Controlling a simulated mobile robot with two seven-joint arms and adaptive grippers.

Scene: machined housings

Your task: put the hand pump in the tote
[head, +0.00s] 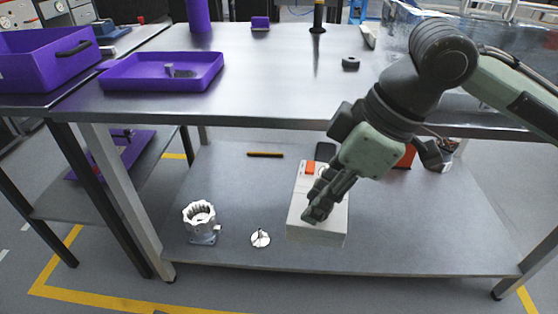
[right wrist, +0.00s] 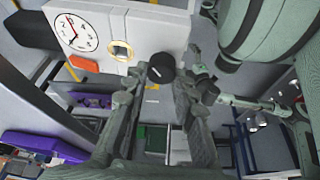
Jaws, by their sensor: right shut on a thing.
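The hand pump appears to be the white box-shaped unit (head: 303,232) with an orange part on top, at the middle of the lower shelf. The right wrist view shows its white body (right wrist: 150,25) close up, with a round dial, an orange part and a black knob. My right gripper (head: 316,211) reaches down over it and is shut on it, with the black knob between the fingers. Whether the pump rests on the shelf is unclear. A deep purple bin (head: 30,72) with a black handle, apparently the tote, stands at the upper left.
The steel bench top (head: 270,95) overhangs the lower shelf (head: 400,240). A shallow purple tray (head: 150,84) and a dark ring (head: 350,63) stand on top. A metal housing (head: 201,222) and a small metal part (head: 260,238) sit left of the pump.

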